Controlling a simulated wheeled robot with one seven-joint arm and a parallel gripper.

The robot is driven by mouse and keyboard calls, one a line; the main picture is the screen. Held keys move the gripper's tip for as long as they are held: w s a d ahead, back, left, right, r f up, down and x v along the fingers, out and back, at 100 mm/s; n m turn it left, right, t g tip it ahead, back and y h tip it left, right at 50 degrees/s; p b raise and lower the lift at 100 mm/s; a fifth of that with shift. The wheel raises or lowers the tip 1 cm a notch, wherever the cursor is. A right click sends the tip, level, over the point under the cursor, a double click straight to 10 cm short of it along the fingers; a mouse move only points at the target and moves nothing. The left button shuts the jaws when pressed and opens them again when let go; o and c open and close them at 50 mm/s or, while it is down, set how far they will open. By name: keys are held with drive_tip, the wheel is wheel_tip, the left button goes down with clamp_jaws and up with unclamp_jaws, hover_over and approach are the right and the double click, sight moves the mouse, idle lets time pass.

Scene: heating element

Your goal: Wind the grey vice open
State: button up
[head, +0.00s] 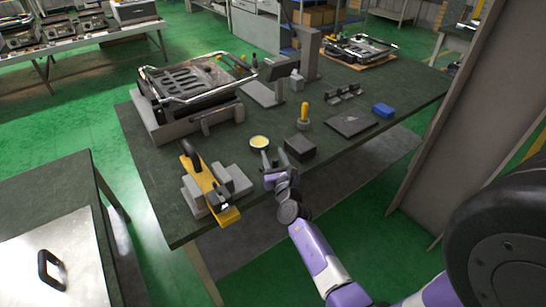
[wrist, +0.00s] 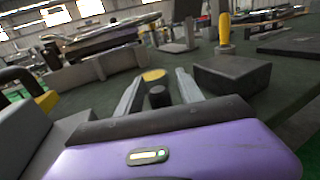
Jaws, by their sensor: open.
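The grey vice (head: 233,178) stands at the table's near left edge, its blocky jaws on both sides of a yellow tool (head: 205,180) with a black handle. My gripper (head: 271,158) is to the right of the vice, low over the table, apart from its jaws. In the wrist view, my gripper's two grey fingers (wrist: 158,80) are spread apart. A short dark cylinder (wrist: 157,96) shows between them; I cannot tell whether it belongs to the vice or is touched. Part of the vice (wrist: 22,130) fills the lower left there.
A yellow-topped tin (head: 259,142) stands just beyond my fingers. A dark block (head: 300,148) is close on the right. A large framed appliance (head: 195,82) occupies the back left.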

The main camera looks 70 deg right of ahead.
clamp_jaws()
drive_tip(key=shift+d+f+n+t+y+b, duration=0.15)
drive_tip(key=shift+n+t+y+b, duration=0.2)
drive_tip(key=shift+b, duration=1)
drive_tip(key=shift+w+t+b, duration=0.15)
drive_tip(key=shift+t+b, duration=0.1)
drive_tip(key=shift+b, duration=0.45)
drive_tip(key=shift+n+y, duration=0.25)
drive_tip(key=shift+t+b, duration=0.3)
drive_tip(key=shift+b, duration=0.45)
drive_tip(key=n+t+y+b, duration=0.1)
drive_tip(key=b, duration=0.2)
drive_tip(key=shift+w+d+f+b, duration=0.1)
drive_tip(key=shift+d+b, duration=0.05)
drive_tip(key=shift+b, duration=0.15)
